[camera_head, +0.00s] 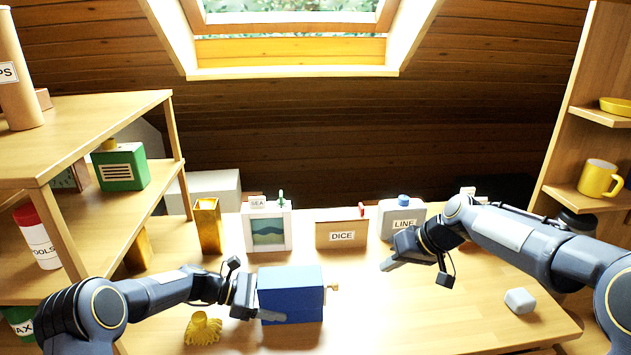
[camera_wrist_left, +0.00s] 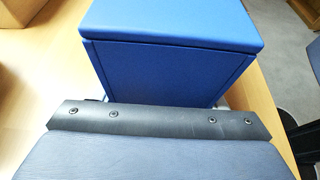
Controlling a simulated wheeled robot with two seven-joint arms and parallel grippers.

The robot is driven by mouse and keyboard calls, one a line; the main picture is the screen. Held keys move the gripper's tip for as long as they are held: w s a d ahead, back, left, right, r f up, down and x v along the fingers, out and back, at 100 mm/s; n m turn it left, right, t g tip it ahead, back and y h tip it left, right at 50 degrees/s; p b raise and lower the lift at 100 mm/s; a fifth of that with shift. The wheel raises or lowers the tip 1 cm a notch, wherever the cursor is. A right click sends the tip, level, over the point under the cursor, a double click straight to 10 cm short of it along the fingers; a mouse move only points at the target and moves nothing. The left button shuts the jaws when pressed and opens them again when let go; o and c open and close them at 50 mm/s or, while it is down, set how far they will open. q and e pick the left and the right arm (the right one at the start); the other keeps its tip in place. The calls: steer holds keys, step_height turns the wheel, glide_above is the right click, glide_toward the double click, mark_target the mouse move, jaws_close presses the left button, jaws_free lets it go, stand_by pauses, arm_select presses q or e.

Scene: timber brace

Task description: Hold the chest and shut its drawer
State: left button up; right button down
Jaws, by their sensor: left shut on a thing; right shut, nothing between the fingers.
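The blue chest (camera_head: 291,279) stands on the table in the middle front of the head view. A small tan piece (camera_head: 333,287), which looks like the drawer's handle, sticks out on its right side. I cannot tell how far the drawer is out. My left gripper (camera_head: 270,315) is shut on the chest from its left side, low down. In the left wrist view the blue chest (camera_wrist_left: 165,65) fills the space beyond the gripper body; the fingertips are hidden. My right gripper (camera_head: 388,264) is shut and empty, above the table, right of the chest and apart from it.
A yellow brush-like thing (camera_head: 202,329) lies left of the chest, close to my left arm. Behind stand a picture frame (camera_head: 266,231), a DICE box (camera_head: 341,233) and a LINE container (camera_head: 401,219). The table between chest and block is clear.

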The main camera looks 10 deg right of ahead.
arm_select(q)
steer(key=o, duration=1.3)
